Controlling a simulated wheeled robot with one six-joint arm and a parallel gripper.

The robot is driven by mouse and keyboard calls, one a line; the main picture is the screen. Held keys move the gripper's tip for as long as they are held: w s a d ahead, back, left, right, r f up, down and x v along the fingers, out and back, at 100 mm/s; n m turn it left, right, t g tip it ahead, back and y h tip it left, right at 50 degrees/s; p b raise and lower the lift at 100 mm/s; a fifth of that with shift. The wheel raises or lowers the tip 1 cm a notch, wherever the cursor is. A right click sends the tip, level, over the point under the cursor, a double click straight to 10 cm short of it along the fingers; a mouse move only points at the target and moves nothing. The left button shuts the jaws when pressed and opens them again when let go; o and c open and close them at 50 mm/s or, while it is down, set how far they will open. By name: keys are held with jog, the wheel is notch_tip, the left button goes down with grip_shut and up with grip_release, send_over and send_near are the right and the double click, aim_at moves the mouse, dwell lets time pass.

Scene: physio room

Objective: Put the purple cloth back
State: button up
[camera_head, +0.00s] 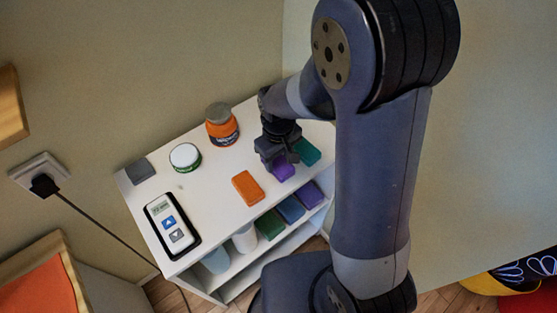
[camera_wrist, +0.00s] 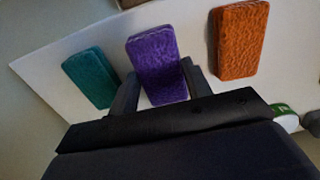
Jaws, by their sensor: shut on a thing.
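The purple cloth (camera_head: 282,170) is a small folded block at the top surface of the white shelf unit, between an orange cloth and a teal cloth. It also shows in the wrist view (camera_wrist: 156,62). My gripper (camera_head: 278,160) is over it from above, with its fingers on either side of the cloth, shut on it. In the wrist view the fingers (camera_wrist: 158,88) hold the cloth's near part. I cannot tell whether the cloth touches the top. The teal cloth (camera_head: 307,151) is close on the right, and the orange cloth (camera_head: 247,188) lies apart on the left.
The white shelf top (camera_head: 205,192) also holds an orange jar (camera_head: 221,128), a white-lidded tub (camera_head: 185,157), a grey block (camera_head: 140,171) and a handheld device (camera_head: 172,226). A lower shelf holds green (camera_head: 270,225), blue (camera_head: 290,209) and purple (camera_head: 310,194) folded cloths.

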aim_at(278, 162)
jog(key=shift+f, duration=0.9)
jog(key=shift+f, duration=0.1)
jog(key=o, duration=0.9)
notch_tip(278, 162, up, 12)
jog(key=shift+r, duration=0.15)
